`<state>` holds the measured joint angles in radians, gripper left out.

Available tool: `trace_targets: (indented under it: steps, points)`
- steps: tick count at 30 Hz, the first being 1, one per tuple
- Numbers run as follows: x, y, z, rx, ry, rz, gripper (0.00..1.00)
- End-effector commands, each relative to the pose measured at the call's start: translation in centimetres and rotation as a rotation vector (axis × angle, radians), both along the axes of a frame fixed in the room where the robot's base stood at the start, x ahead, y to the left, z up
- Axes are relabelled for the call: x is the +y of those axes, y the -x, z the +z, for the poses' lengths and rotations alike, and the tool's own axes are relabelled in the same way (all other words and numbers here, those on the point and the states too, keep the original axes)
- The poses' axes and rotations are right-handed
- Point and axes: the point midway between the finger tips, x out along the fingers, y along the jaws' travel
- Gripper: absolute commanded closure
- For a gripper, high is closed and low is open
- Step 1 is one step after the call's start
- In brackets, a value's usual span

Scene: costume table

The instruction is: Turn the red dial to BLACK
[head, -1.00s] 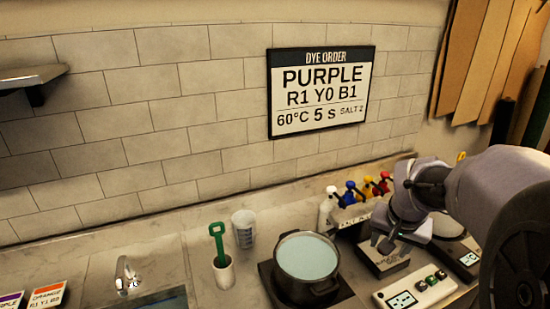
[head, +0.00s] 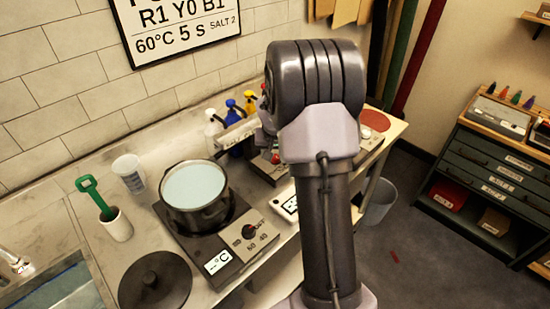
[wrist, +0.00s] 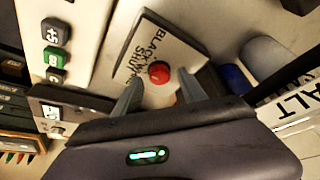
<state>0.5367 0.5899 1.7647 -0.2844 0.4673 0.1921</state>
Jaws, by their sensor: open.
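The red dial (wrist: 160,73) shows in the wrist view as a round knob on a pale panel (wrist: 181,51) with black lettering, BLACK at one end and other words partly hidden. My gripper (wrist: 159,82) is open, with one grey finger on each side of the dial in the picture. I cannot tell whether the fingers touch it. No pointer mark on the dial is clear, so its setting cannot be read. In the head view my arm hides the gripper and most of the panel.
A pot (head: 196,195) of pale liquid stands on a hotplate (head: 187,238), with a dark lid (head: 155,281) in front. Spray bottles, including a blue one (head: 233,112), stand behind the panel.

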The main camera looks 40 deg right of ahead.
Motion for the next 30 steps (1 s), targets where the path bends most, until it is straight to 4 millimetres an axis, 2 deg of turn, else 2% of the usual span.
trace_targets:
  steps: [3, 11, 14, 19, 30]
  points:
    - [-0.17, -0.20, -0.74, 0.001, -0.001, 0.000, 0.51]
    - [-0.20, -0.25, -0.79, 0.000, 0.000, 0.000, 0.51]
    - [-0.19, -0.25, -0.79, 0.001, -0.001, 0.000, 0.66]
    - [-0.19, -0.25, -0.78, 0.001, -0.001, 0.000, 1.00]
    - [-0.10, -0.32, -1.08, 0.000, 0.000, -0.048, 1.00]
